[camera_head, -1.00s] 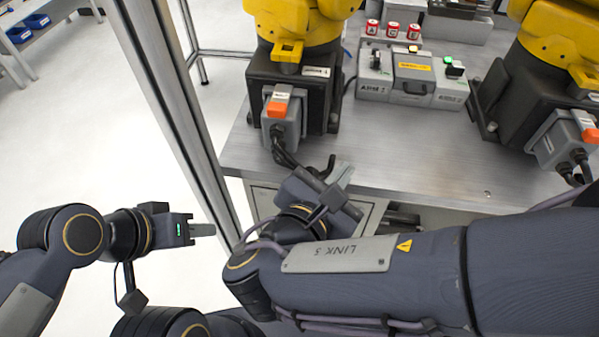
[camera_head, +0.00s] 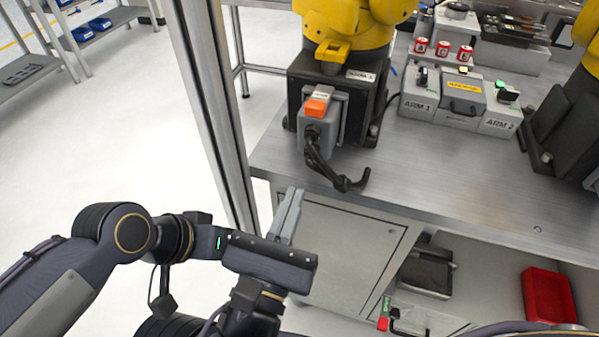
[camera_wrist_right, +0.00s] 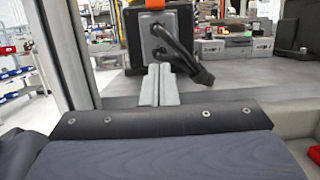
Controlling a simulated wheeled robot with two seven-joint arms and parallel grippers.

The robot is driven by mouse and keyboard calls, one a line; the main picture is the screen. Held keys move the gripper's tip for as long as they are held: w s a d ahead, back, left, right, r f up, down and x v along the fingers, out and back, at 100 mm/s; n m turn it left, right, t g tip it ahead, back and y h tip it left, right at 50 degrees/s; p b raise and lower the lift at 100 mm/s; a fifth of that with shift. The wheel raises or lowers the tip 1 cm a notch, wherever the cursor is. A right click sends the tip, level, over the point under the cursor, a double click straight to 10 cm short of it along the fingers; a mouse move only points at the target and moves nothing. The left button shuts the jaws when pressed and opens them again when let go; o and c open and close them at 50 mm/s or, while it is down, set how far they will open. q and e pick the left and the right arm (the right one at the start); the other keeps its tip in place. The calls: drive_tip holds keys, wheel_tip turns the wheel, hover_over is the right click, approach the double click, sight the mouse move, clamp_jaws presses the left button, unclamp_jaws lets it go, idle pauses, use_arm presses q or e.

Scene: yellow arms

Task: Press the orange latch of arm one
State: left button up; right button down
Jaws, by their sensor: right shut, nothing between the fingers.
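The orange latch (camera_head: 316,107) sits on top of a grey connector housing (camera_head: 325,128) on the front of the left yellow arm's dark base (camera_head: 360,107). A thick black cable (camera_head: 322,168) runs down from the housing. My right gripper (camera_head: 293,194) is shut and empty, in front of the table edge and below the latch, apart from it. In the right wrist view its closed fingers (camera_wrist_right: 161,72) point toward the housing; the orange latch (camera_wrist_right: 176,23) shows at the top edge. My left gripper (camera_head: 211,241) is partly hidden behind the right one; its fingers do not show.
The metal table (camera_head: 430,170) is bare right of the cable. A control box marked ARM 1 (camera_head: 419,106) and ARM 2 stands behind, with several red cans (camera_head: 443,48). An upright metal post (camera_head: 215,110) stands to the left. A red bin (camera_head: 548,297) is below the table.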

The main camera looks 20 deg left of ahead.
sight(315, 122)
drive_tip(key=x, duration=0.7)
drive_tip(key=shift+w+r, duration=0.1)
drive_tip(key=shift+w, duration=0.15)
wheel_tip(315, 122, up, 3)
drive_tip(key=shift+p, duration=1.25)
drive_tip(key=shift+r+p, duration=0.3)
drive_tip(key=shift+r, duration=0.2)
